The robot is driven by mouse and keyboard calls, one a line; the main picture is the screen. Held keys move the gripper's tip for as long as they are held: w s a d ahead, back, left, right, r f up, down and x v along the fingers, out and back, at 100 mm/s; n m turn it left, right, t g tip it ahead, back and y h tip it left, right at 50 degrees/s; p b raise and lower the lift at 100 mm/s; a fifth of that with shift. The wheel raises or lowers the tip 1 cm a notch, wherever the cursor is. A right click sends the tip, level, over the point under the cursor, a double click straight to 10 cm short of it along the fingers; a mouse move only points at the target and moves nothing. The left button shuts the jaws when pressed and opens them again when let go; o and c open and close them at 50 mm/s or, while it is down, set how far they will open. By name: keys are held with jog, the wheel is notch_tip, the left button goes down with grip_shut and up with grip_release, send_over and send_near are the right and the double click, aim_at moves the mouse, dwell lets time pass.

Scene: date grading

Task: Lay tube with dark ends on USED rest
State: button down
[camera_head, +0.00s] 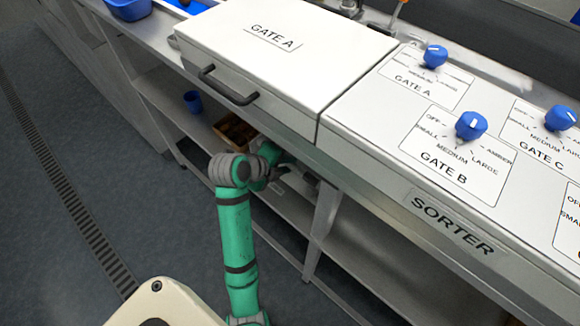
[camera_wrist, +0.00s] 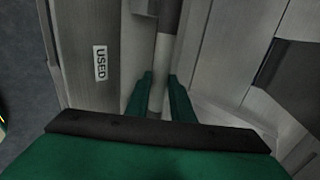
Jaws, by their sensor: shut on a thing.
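In the wrist view my gripper (camera_wrist: 164,82) has its two green fingers on either side of a pale tube (camera_wrist: 161,65) and is shut on it. The tube's far end (camera_wrist: 170,16) is dark; its near end is hidden by my gripper. A grey metal rest with a USED label (camera_wrist: 100,63) lies just left of the tube. I cannot tell whether the tube touches the rest. In the head view my gripper (camera_head: 284,172) reaches under the sorter's front edge, and the tube cannot be made out there.
The sorter (camera_head: 370,150) overhangs the lower shelf (camera_head: 285,205). A brown-filled box (camera_head: 236,130) and a blue cup (camera_head: 193,101) stand on the shelf left of my arm. A table leg (camera_head: 320,225) is close right of my gripper. The floor at left is clear.

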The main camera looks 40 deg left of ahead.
jog(key=shift+w+a, duration=0.1)
jog(key=shift+w, duration=0.6)
jog(key=shift+f, duration=1.75)
jog(key=c, duration=1.5)
grip_release()
jog(key=shift+c, duration=0.2)
jog(key=shift+r, duration=0.1)
jog(key=v, duration=1.2)
